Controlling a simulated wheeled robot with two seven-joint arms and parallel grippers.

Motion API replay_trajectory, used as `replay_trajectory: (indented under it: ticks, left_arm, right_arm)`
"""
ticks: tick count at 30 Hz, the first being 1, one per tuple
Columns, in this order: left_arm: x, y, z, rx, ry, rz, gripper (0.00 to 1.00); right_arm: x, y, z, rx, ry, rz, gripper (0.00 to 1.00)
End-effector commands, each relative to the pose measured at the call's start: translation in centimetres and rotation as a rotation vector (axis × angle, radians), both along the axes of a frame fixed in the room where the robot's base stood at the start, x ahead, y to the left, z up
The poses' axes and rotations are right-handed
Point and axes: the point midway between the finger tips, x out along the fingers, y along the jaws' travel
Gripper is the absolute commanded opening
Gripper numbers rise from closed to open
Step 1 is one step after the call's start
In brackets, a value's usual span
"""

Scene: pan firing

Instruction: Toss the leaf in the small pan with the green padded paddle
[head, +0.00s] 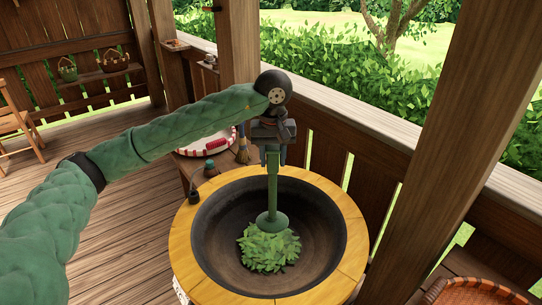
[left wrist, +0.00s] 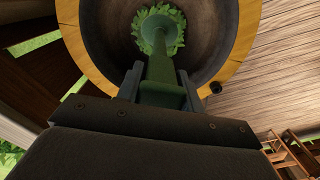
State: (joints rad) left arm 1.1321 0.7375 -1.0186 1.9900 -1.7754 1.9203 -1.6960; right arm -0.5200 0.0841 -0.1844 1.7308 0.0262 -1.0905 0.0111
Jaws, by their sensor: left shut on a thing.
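The small pan (head: 215,245) is a dark round bowl set in a yellow wooden rim. My left gripper (head: 272,150) is above the pan, pointing down, shut on the handle of the green padded paddle (head: 272,185). The paddle stands upright, and its round pad is at the leaf pile; the pad's underside is hidden. In the left wrist view the paddle (left wrist: 160,65) runs from between my fingers (left wrist: 158,90) down to the leaf (left wrist: 178,42). My right gripper is not in view.
Behind the pan is a low table with a white and red tray (head: 190,148), a small red item (head: 216,144) and a brush (head: 242,150). A wooden post (head: 440,150) and railing stand to the right. A woven tray (head: 475,292) is at bottom right.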

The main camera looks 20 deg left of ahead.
Motion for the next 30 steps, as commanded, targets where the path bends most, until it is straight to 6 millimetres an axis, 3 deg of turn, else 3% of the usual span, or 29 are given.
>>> replay_trajectory:
  ticks: [9,22,30]
  left_arm:
    - [0.2,0.0,0.1,0.0,-0.002,0.198,0.0]
    - [0.2,0.0,0.1,-0.001,-0.002,0.207,0.0]
    - [0.2,0.0,0.0,-0.001,-0.002,0.206,0.0]
  right_arm:
    - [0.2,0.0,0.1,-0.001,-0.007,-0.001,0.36]
    - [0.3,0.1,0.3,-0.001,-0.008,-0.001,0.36]
    - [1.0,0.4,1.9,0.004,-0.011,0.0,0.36]
